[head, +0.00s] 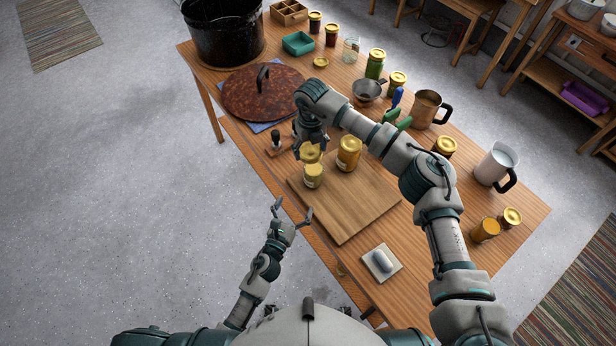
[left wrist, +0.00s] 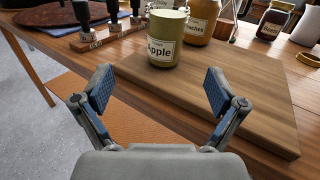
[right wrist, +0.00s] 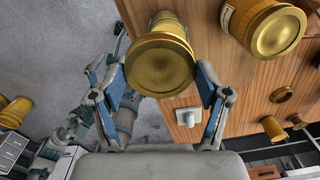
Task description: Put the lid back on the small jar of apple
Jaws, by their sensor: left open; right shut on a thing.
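The small apple jar (head: 313,178) stands upright on the wooden board (head: 345,215), near its left corner. In the left wrist view the jar (left wrist: 165,48) shows its "Apple" label and a pale top with no gold lid visible. My right gripper (head: 311,146) is shut on a gold lid (head: 310,156), which is close above the jar. The lid (right wrist: 160,68) fills the space between the fingers in the right wrist view and hides most of what is behind it. Any gap between lid and jar is hard to judge. My left gripper (head: 293,210) is open and empty, in front of the board.
A peach jar (head: 349,153) with a gold lid stands just right of the apple jar. The board's near part is clear.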

